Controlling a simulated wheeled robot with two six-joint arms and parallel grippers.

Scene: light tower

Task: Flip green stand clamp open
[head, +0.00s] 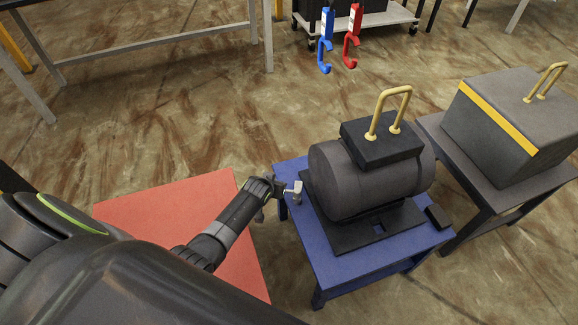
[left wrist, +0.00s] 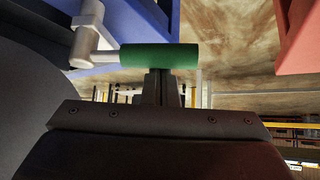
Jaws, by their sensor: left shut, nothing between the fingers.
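The clamp on the blue stand (head: 318,283) has a pale grey lever (head: 297,190) at the stand's left edge. In the left wrist view the lever arm (left wrist: 93,28) ends in a green cylindrical grip (left wrist: 160,56), lying crosswise. My left gripper (head: 280,190) is beside the lever in the head view. In the left wrist view its shut fingers (left wrist: 160,86) are right at the green grip, with nothing between them. The grip hides their tips, and I cannot tell whether they touch it. My right gripper is not in view.
A dark grey motor-like cylinder (head: 355,180) with a yellow handle (head: 376,112) sits on the blue stand. A red table (head: 190,205) is left of it, with a floor gap between. A grey case (head: 515,120) stands at right. Blue (head: 325,45) and red (head: 351,45) hooks hang behind.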

